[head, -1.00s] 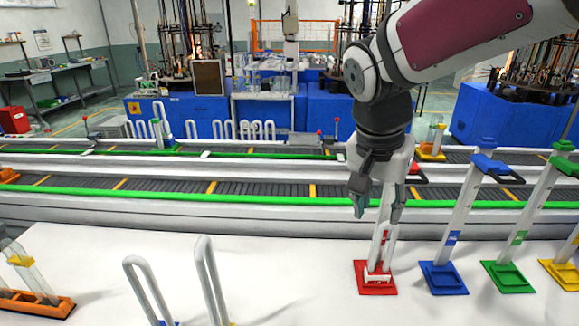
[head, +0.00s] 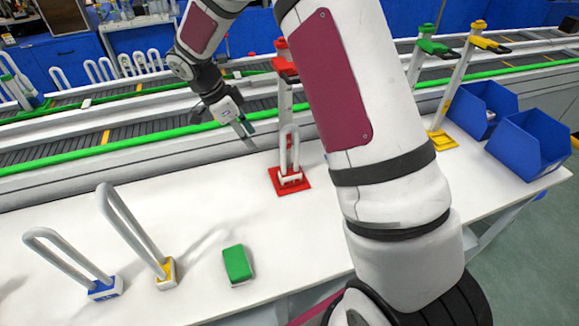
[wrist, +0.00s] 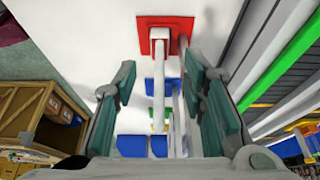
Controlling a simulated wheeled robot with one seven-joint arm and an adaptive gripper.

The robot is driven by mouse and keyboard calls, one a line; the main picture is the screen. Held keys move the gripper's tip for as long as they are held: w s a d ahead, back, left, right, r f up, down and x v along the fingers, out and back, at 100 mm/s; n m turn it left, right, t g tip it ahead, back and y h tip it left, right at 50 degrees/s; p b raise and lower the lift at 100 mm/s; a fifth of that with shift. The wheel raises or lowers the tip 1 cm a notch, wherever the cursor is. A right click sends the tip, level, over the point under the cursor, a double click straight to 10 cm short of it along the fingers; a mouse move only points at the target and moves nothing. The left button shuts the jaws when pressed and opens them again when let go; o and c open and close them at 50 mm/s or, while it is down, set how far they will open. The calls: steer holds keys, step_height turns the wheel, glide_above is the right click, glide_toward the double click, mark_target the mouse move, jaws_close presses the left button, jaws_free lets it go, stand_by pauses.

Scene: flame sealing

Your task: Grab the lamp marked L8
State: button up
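No L8 mark is readable in these views. A white U-shaped lamp (head: 284,152) stands upright in a red stand (head: 291,184). Two other U-shaped lamps stand on the table, one with a blue base (head: 104,290) and one with a yellow base (head: 166,275). My gripper (head: 247,130) is open, just left of the red stand in the head view. In the wrist view, the fingers (wrist: 160,105) are spread on either side of the red stand's white tube (wrist: 159,85), with gaps visible. The red base (wrist: 144,34) lies beyond the fingertips.
A green block (head: 237,264) lies on the white table (head: 310,265). A yellow stand (head: 442,140) and blue bins (head: 535,140) are at the right. The conveyor (head: 60,148) runs behind the table. Free table surface lies around the green block.

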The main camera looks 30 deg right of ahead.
mark_target(288, 125)
steer(key=d+p, duration=0.1)
steer(key=d, duration=0.2)
steer(key=s+d+p, duration=0.1)
steer(key=d, duration=0.3)
steer(key=s+d, duration=0.1)
steer(key=d, duration=0.3)
steer(key=shift+s+r+p, duration=0.1)
steer(key=shift+s+p, duration=0.15)
steer(key=shift+p, duration=0.15)
steer(key=shift+w+d+f, duration=0.1)
steer(key=shift+f, duration=0.5)
jaws_close()
